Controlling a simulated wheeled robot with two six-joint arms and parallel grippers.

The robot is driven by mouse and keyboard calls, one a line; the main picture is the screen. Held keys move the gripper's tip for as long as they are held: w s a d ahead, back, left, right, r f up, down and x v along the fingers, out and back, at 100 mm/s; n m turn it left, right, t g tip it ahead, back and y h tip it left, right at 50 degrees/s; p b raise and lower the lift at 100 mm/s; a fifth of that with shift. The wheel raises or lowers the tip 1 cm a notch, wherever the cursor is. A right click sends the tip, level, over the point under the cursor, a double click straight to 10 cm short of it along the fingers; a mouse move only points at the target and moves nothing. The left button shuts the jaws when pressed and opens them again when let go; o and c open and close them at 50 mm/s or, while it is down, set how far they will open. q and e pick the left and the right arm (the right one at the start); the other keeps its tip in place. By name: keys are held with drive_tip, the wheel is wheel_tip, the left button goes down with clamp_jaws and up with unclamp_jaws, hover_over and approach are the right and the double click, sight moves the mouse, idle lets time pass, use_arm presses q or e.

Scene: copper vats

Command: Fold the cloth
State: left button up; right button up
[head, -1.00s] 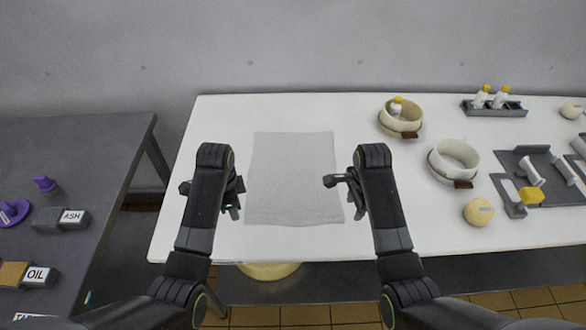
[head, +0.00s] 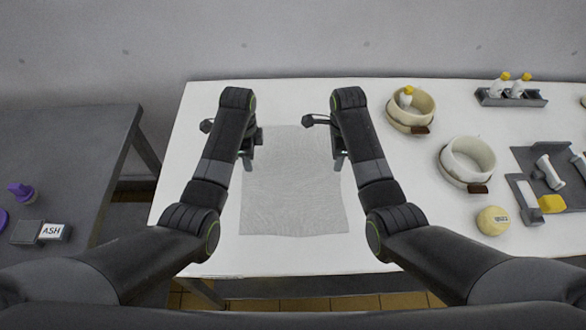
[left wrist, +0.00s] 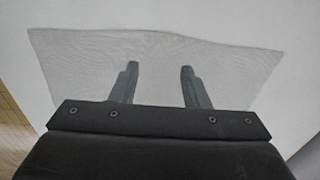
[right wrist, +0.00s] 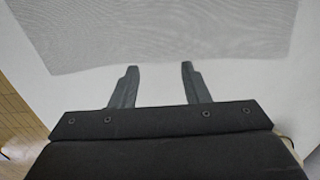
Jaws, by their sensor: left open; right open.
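The cloth (head: 293,190) is a light grey rectangle lying flat and spread out on the white table. It shows under the open fingers in the left wrist view (left wrist: 160,65) and beyond the fingertips in the right wrist view (right wrist: 160,30). My left gripper (head: 250,158) is open and empty at the cloth's far left side; its fingers (left wrist: 158,68) overlap the cloth in the left wrist view. My right gripper (head: 338,150) is open and empty at the far right side; its fingertips (right wrist: 158,68) appear just off the cloth's edge. I cannot tell whether either touches the cloth.
The white table (head: 400,225) is clear around the cloth. To the right stand two round cream pots (head: 409,110) and (head: 467,160), a yellow ball-like item (head: 493,220), a bottle rack (head: 511,97) and a grey tray (head: 530,160). A dark table (head: 70,140) stands at left.

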use_arm(q)
drive_tip(key=f, duration=0.4)
drive_tip(key=shift+w+f, duration=0.25)
drive_tip(key=shift+f, duration=0.1)
use_arm(e)
drive_tip(key=f, duration=0.4)
drive_tip(key=shift+w+f, duration=0.2)
drive_tip(key=shift+f, duration=0.15)
use_arm(q)
drive_tip(key=shift+f, duration=0.2)
use_arm(e)
drive_tip(key=shift+f, duration=0.15)
use_arm(q)
drive_tip(key=shift+s, duration=0.15)
use_arm(e)
drive_tip(key=shift+s, duration=0.1)
use_arm(q)
drive_tip(key=shift+f, duration=0.15)
drive_tip(key=shift+c, duration=0.2)
use_arm(e)
drive_tip(key=shift+f, duration=0.2)
use_arm(q)
clamp_jaws()
use_arm(e)
clamp_jaws()
drive_tip(key=shift+r, duration=0.15)
